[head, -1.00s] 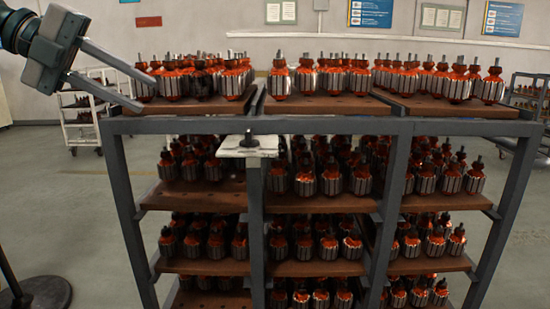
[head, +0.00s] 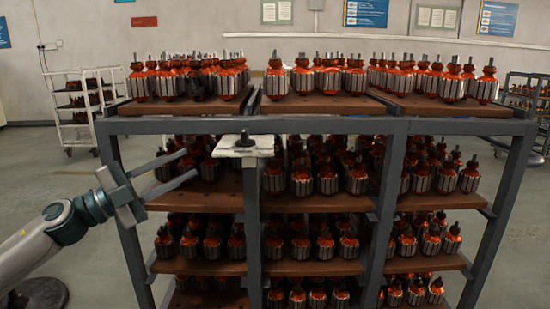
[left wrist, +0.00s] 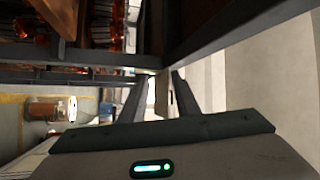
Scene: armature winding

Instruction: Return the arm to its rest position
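My left arm (head: 45,235) comes in from the lower left in the head view. Its gripper (head: 183,168) is in front of the rack's left post, below the top shelf's level, with the two fingers apart and nothing between them. The fingers also show in the left wrist view (left wrist: 155,95), apart and empty, close to the rack's dark frame. Whether a finger touches the rack I cannot tell. My right gripper is in neither view.
A grey metal rack (head: 320,126) with brown shelves holds many orange and silver armatures (head: 316,78). A small white plate (head: 243,146) with a dark knob sits at its front. A white cart (head: 75,100) stands behind on the left. Floor on the left is open.

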